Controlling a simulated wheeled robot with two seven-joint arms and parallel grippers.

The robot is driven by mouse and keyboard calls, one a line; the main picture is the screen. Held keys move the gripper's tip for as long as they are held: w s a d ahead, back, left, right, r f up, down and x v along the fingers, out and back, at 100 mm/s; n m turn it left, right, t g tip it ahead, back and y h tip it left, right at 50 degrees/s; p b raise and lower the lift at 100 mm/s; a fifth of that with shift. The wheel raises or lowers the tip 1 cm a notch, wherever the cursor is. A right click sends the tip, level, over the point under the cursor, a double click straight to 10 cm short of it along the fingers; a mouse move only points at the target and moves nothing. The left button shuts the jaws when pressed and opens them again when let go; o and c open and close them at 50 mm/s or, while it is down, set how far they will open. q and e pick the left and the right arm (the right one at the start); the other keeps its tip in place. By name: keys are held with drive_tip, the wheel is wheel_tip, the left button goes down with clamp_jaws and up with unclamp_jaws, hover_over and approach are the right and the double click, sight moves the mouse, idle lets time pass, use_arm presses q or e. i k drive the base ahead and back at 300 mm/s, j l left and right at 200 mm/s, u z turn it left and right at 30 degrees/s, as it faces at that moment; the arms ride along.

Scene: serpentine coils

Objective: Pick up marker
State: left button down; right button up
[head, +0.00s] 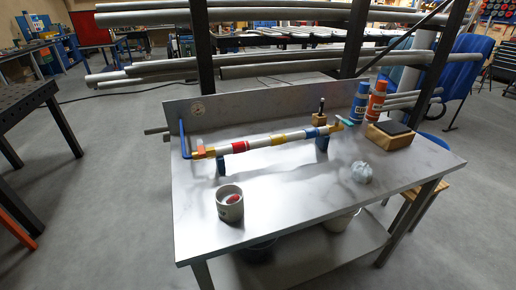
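A thin dark upright item that looks like the marker (321,106) stands in a small wooden block (319,119). The block is near the back of the grey metal table (290,200), right of the middle. The item's lower end is hidden in the block, and it is too small to make out any detail. Neither of my grippers shows in the head view.
A striped pipe (267,143) lies across blue supports in front of the block. A blue bottle (359,103), an orange bottle (376,102) and a wooden box with a dark top (390,135) stand to the right. A grey cup (230,203) and crumpled cloth (362,172) are nearer.

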sight(322, 100)
drive_tip(key=i+l+z, duration=0.2)
drive_tip(key=i+l, duration=0.15)
drive_tip(key=i+l+z, duration=0.25)
drive_tip(key=i, duration=0.3)
